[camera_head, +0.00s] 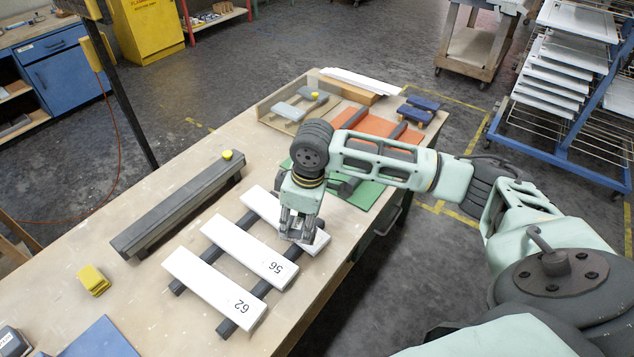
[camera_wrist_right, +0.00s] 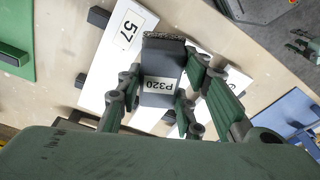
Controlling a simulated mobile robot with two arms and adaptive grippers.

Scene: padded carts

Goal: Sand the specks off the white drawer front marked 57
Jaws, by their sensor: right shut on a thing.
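The white drawer front marked 57 (camera_wrist_right: 112,62) lies across dark rails. In the head view its left part (camera_head: 257,203) shows and my right gripper (camera_head: 296,236) covers part of it. My right gripper is shut on a dark sanding block (camera_wrist_right: 163,68) labelled P320. The block is over the drawer front, and I cannot tell whether it touches it. The number 57 reads clearly in the wrist view. No specks can be made out. White fronts marked 56 (camera_head: 238,245) and 62 (camera_head: 203,285) lie beside it. My left gripper is not in view.
A long dark beam (camera_head: 175,208) with a yellow knob lies left of the fronts. A yellow block (camera_head: 93,280) and a blue panel (camera_head: 100,340) are near the lower left. Bare tabletop shows around the beam.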

